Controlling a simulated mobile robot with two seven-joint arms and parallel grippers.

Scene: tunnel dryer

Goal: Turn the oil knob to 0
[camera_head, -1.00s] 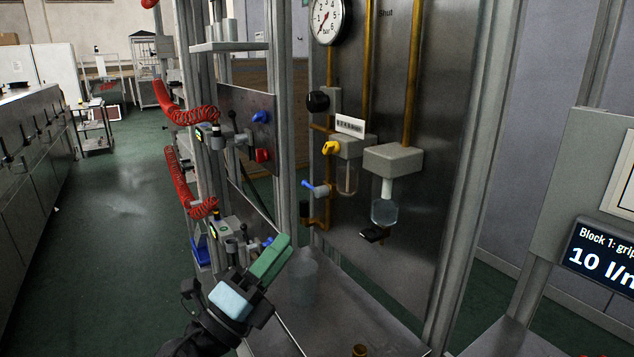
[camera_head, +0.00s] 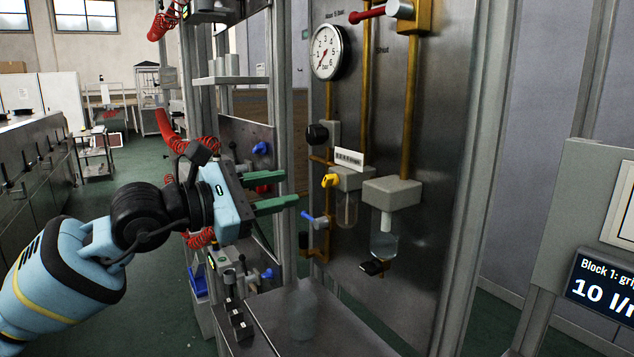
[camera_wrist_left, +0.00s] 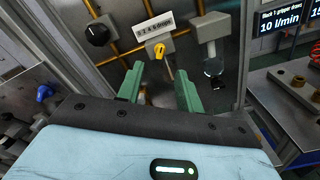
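The yellow oil knob (camera_head: 329,180) sits on the front of a grey block on the metal panel. A white scale label (camera_head: 349,157) stands above it; in the left wrist view this label (camera_wrist_left: 152,27) reads 0 2 4 6 drops. My left gripper (camera_head: 291,188) is left of the knob, its two green fingers apart and empty, pointing at the panel. In the left wrist view the knob (camera_wrist_left: 159,50) shows beyond the gap between the fingertips (camera_wrist_left: 160,74), not touched. The knob's exact setting cannot be read. My right gripper is not in view.
A black knob (camera_head: 317,134) is above left of the yellow one, and a blue-handled valve (camera_head: 315,218) below. A clear bowl (camera_head: 384,243) hangs at the right. A pressure gauge (camera_head: 327,52) and a red lever (camera_head: 367,14) are higher up. A steel post (camera_head: 292,120) stands near my fingers.

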